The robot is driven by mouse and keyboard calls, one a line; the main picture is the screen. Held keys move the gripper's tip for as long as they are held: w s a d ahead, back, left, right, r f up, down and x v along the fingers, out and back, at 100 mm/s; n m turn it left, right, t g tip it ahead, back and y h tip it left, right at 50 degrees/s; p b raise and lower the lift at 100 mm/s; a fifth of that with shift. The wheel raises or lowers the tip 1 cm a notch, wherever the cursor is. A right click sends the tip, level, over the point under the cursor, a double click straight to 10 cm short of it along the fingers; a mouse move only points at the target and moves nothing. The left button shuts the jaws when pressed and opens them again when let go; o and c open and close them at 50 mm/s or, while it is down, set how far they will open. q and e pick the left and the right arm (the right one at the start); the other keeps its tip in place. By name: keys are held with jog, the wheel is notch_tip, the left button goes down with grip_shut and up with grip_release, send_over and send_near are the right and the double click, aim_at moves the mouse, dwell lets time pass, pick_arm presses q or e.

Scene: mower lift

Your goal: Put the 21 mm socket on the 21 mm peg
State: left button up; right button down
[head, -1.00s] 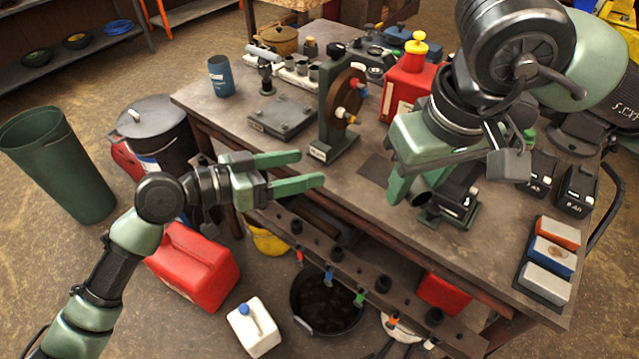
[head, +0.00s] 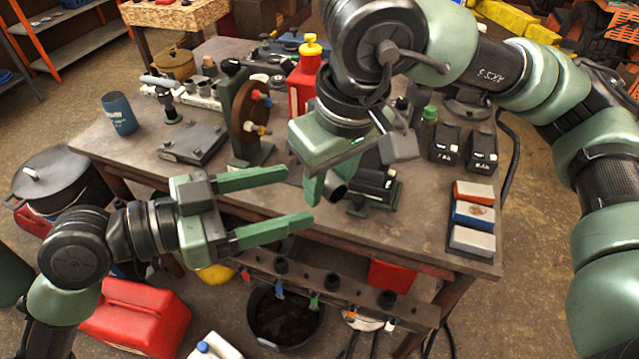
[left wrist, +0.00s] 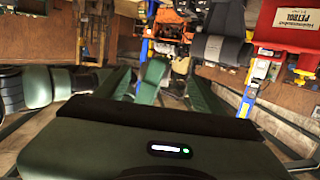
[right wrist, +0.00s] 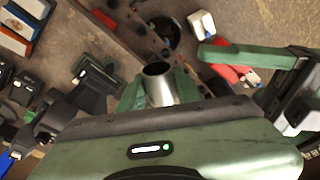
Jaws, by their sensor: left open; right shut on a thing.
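A metal socket (right wrist: 160,88) is held in my right gripper (right wrist: 160,92), its round open end showing in the right wrist view. In the head view my right gripper (head: 328,190) hangs over the table's front edge, with the socket's dark end (head: 336,190) at its fingertips. A dark rail (head: 330,291) with several black pegs (head: 332,284) and coloured tags runs along the table's front, below the socket. I cannot read which peg is 21 mm. My left gripper (head: 299,198) is open and empty, left of the right gripper at the table's front edge.
The workbench (head: 420,225) holds a wheel stand (head: 243,115), a red bottle (head: 302,85), black batteries (head: 481,150) and coloured blocks (head: 472,214). A black bucket (head: 285,320) and red canister (head: 135,318) stand on the floor below. My two grippers are close together.

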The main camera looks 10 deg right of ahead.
pick_arm(q)
jog(key=x, duration=0.6)
jog(key=shift+w+d, duration=0.1)
jog(key=shift+d, duration=0.25)
jog(key=shift+a, duration=0.1)
jog(key=c, duration=1.3)
grip_shut()
pick_arm(e)
jog(key=c, duration=0.9)
grip_release()
pick_arm(q)
jog(key=shift+w, duration=0.1)
